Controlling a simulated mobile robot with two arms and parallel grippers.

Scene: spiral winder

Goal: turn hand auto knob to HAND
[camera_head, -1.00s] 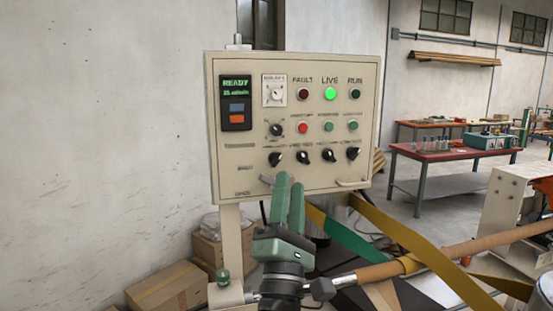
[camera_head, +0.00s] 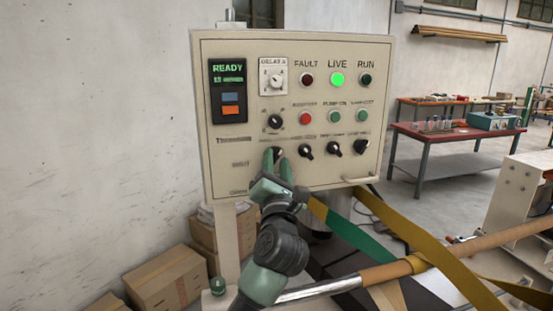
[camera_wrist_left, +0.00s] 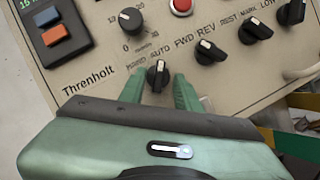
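The hand auto knob (camera_wrist_left: 158,76) is a black knob with a white pointer mark, at the left end of the lowest knob row. In the left wrist view its pointer aims roughly up, between a blurred label at left and AUTO at right. In the head view the knob (camera_head: 273,153) is partly hidden by my fingers. My left gripper (camera_head: 277,162) is at the panel, its green fingers apart. In the left wrist view the gripper (camera_wrist_left: 160,92) has one finger on each side of the knob, with visible gaps. My right gripper is not in view.
The beige control panel (camera_head: 235,170) carries a FWD REV knob (camera_wrist_left: 210,52) just right, more black knobs, coloured buttons and a dial (camera_wrist_left: 131,20) above. A pale handle (camera_head: 360,179) is at lower right. Cardboard boxes (camera_head: 165,280) and yellow and green straps (camera_head: 400,232) lie below.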

